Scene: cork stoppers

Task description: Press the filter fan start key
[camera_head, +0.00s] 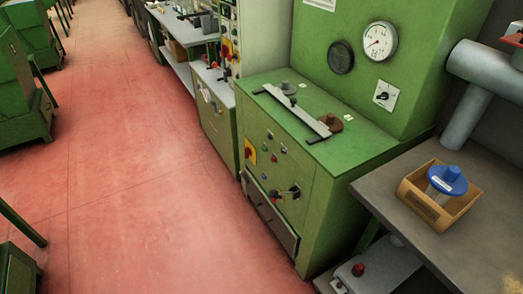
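A green machine cabinet (328,150) stands right of the middle. A grey box with a red button (358,270) sits low at the bottom right. The labels are too small to read, so I cannot tell which is the filter fan start key. Neither of my grippers is in view.
A grey bench (470,225) at the right bears a wooden tray (425,203) with a blue-topped object (447,180). A grey pipe (487,72) is behind it. Green machines (22,95) stand at the left. The red floor (150,190) between is clear.

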